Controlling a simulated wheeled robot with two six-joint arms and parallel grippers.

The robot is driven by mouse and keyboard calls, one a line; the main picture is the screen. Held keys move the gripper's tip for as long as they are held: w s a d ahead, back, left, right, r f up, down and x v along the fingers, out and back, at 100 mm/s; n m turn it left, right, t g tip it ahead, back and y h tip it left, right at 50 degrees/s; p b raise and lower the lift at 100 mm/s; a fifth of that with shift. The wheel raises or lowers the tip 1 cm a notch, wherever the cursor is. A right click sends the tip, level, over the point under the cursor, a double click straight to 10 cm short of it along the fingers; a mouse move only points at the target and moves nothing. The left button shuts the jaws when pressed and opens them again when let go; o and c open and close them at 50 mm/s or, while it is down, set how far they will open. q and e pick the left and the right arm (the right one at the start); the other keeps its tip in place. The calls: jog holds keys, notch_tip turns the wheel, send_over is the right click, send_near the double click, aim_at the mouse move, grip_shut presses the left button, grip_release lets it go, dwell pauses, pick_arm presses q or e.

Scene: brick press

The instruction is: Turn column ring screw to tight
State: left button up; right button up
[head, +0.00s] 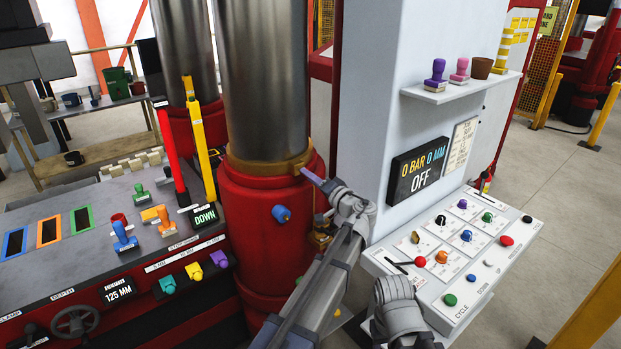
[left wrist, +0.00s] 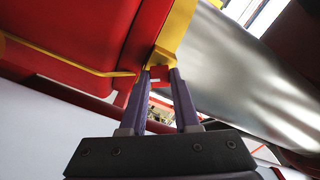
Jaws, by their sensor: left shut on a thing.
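The column ring (head: 262,168) is a brass-yellow collar around the foot of the front steel column (head: 264,80), on top of a red cylinder (head: 250,215). My left gripper (head: 306,173) reaches up to the ring's right side, and its purple fingertips are at the ring screw. In the left wrist view the two purple fingers (left wrist: 161,74) are shut on a small red piece, the column ring screw (left wrist: 160,77), beside the yellow ring (left wrist: 178,35). The fingertips hide part of the screw, and its tightness cannot be told. My right gripper does not show.
A white control panel (head: 455,250) with coloured knobs stands to the right, below a display (head: 418,170) reading OFF. A blue knob (head: 281,213) sticks out of the red cylinder below the ring. A grey bench (head: 90,220) with levers is at the left.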

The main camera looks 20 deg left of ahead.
pick_arm(q)
grip_shut()
jog(key=shift+m, duration=15.4)
